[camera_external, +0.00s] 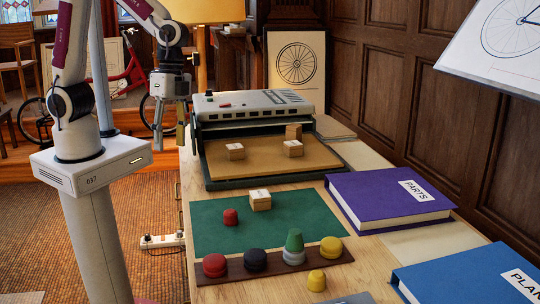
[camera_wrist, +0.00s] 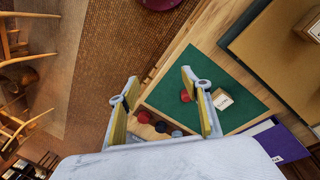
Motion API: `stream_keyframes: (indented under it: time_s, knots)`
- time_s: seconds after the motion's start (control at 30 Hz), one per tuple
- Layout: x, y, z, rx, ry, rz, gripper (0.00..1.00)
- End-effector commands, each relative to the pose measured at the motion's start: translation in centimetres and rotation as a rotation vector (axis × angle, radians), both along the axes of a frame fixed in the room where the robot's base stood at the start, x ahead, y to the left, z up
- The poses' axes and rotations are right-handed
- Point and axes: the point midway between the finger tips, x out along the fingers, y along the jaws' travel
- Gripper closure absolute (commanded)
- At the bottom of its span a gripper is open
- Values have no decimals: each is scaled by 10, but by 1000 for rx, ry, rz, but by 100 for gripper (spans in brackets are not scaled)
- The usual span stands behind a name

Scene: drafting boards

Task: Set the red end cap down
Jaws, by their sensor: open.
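The small red end cap (camera_external: 231,217) sits on the green mat (camera_external: 205,240), left of a wooden block (camera_external: 260,200). In the wrist view the red cap (camera_wrist: 185,96) shows beside my right-hand finger, which partly covers it. A larger dark red cap (camera_external: 215,265) stands on the brown strip (camera_external: 275,263) along the mat's front edge. My gripper (camera_external: 170,138) is open and empty, raised beyond the left edge of the table and well apart from the caps. In the wrist view its fingers (camera_wrist: 160,86) are spread wide.
A small yellow cap (camera_external: 317,281) stands in front. A purple book (camera_external: 385,200) and a machine (camera_external: 255,105) flank the mat.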

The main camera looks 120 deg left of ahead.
Motion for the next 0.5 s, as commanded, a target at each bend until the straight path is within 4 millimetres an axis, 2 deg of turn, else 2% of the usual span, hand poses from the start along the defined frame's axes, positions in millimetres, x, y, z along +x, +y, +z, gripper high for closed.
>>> stream_keyframes:
  time_s: [0.5]
  knots:
    - [56,28,-70,-113,-25,-248,52]
